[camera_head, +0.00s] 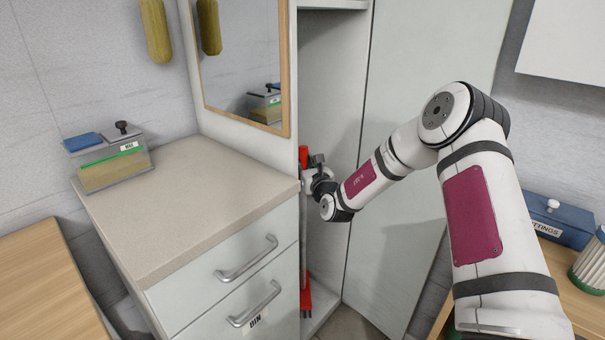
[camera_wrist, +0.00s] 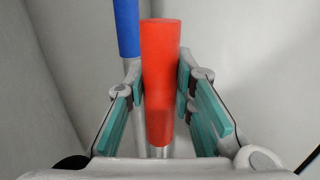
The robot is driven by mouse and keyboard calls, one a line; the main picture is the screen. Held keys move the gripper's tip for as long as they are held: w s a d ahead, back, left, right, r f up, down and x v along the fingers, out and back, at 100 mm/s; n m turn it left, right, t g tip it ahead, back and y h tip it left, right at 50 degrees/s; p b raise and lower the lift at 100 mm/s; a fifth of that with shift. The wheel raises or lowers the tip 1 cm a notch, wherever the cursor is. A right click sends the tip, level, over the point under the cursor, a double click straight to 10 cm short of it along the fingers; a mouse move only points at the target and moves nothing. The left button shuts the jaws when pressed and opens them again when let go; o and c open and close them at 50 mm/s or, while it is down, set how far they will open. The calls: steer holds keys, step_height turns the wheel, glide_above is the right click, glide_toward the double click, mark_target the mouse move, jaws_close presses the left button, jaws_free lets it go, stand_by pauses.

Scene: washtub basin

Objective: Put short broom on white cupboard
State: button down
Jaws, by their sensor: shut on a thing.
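The short broom has a red grip, which shows in the wrist view (camera_wrist: 161,80) between my fingers. In the head view its red base (camera_head: 305,300) is low inside the open tall cabinet, and its pole stands upright. My gripper (camera_head: 316,172) reaches into the cabinet opening and is shut on the broom near its top; it also shows in the wrist view (camera_wrist: 162,100). The white cupboard (camera_head: 220,270) with a beige top and drawers stands left of the cabinet. Part of the broom is hidden behind the cupboard's edge and my gripper.
A blue-handled pole (camera_wrist: 126,28) stands just behind the broom. The cabinet door (camera_head: 425,120) is open at the right. A box with a green label (camera_head: 110,160) sits on the cupboard's back left; the rest of its top is clear. A mirror (camera_head: 243,60) is above.

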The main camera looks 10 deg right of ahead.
steer(key=shift+w+r, duration=0.1)
steer(key=shift+w, duration=0.25)
steer(key=shift+w+f, duration=0.2)
step_height(320, 180, down, 3)
steer(key=b, duration=0.2)
steer(key=shift+f+b, duration=0.1)
steer(key=shift+b, duration=0.25)
steer(key=shift+s+f, duration=0.1)
steer(key=shift+s, duration=0.05)
steer(key=c, duration=1.4)
jaws_free()
steer(key=shift+f, duration=0.25)
steer(key=shift+o, duration=0.2)
steer(key=shift+r, duration=0.2)
